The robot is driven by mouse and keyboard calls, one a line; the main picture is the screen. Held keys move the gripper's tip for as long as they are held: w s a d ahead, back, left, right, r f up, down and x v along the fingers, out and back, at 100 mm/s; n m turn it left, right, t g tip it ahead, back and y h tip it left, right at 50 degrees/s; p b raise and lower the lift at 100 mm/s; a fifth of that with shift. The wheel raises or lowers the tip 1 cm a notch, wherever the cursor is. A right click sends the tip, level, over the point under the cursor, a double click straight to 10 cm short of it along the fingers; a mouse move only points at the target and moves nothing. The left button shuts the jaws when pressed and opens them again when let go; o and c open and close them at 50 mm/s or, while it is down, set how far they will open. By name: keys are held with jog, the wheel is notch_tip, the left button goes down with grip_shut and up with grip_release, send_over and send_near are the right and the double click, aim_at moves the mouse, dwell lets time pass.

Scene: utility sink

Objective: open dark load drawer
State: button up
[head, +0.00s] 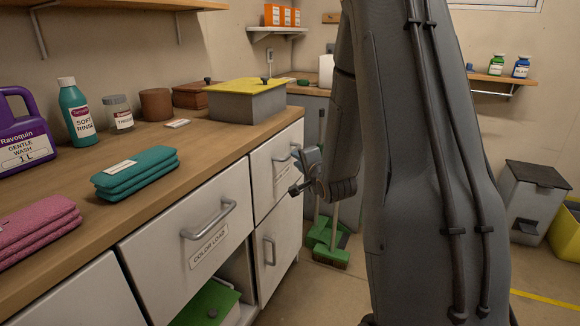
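A white drawer (266,180) at the far end of the counter front is closed. Its label is partly hidden and too small to read, so I cannot tell from it whether this is the dark load drawer. A nearer white drawer (174,251) is labelled COLOR LOAD, has a metal bar handle (210,222), and is closed. My gripper (298,172) is at the front of the far drawer, close to its handle. Whether it touches the handle and how its fingers stand cannot be made out.
The wooden counter (218,143) holds folded teal cloths (137,172), pink cloths (38,232), bottles, jars and a grey box with a yellow lid (247,98). Below are an open shelf with a green-lidded box (208,305) and a cupboard door (280,249). A green broom (330,245) stands behind.

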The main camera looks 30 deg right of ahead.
jog(key=shift+m+t, duration=0.4)
jog(key=w, duration=0.2)
jog(key=w+d+b, duration=0.1)
jog(key=w, duration=0.2)
jog(key=w+d+f, duration=0.1)
jog(key=w, duration=0.2)
jog(key=shift+w, duration=0.1)
grip_shut()
